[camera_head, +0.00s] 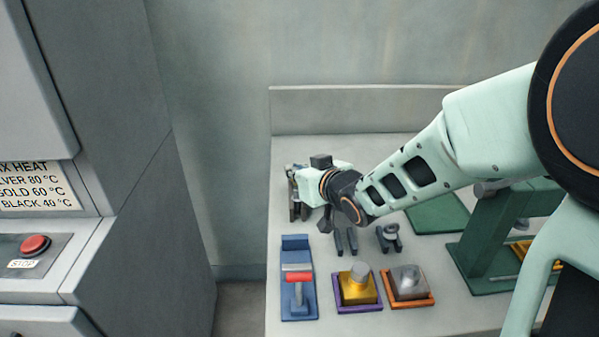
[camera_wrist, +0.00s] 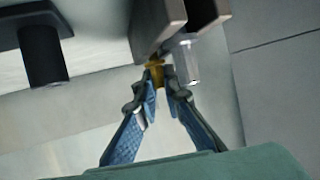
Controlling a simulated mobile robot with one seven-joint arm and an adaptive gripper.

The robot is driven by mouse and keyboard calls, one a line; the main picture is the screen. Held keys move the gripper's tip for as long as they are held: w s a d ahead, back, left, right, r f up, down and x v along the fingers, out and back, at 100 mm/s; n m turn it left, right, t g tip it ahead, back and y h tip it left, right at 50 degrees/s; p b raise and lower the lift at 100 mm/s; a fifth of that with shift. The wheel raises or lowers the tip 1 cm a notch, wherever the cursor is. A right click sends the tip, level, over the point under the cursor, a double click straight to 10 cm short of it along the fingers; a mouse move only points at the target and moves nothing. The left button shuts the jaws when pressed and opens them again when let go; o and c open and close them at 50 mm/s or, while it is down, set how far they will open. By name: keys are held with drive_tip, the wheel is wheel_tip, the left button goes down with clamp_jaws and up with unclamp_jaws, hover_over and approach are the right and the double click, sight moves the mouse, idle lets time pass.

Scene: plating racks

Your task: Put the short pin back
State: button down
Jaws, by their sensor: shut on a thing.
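My gripper (camera_wrist: 163,88) is shut on a small gold piece (camera_wrist: 156,68) in the wrist view, which I take to be the short pin. Its fingertips hide most of it, so its length does not show. Its upper end is close under a grey block (camera_wrist: 157,28); I cannot tell whether they touch. A grey metal peg (camera_wrist: 186,62) stands just right of the fingertips. In the head view my gripper is at the left back of the bench, at a grey upright fixture (camera_head: 295,207). The pin cannot be made out there.
On the bench (camera_head: 440,318) stand a blue stand with a red part (camera_head: 299,277), a gold block in a purple tray (camera_head: 358,289) and a grey block in an orange tray (camera_head: 408,285). Small dark holders (camera_head: 346,241) lie behind them. A green frame (camera_head: 490,240) stands right.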

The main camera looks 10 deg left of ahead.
drive_tip(key=c, duration=2.5)
unclamp_jaws()
drive_tip(key=shift+f, duration=0.25)
drive_tip(key=o, duration=0.5)
drive_tip(key=shift+c, duration=0.2)
drive_tip(key=shift+r, duration=0.1)
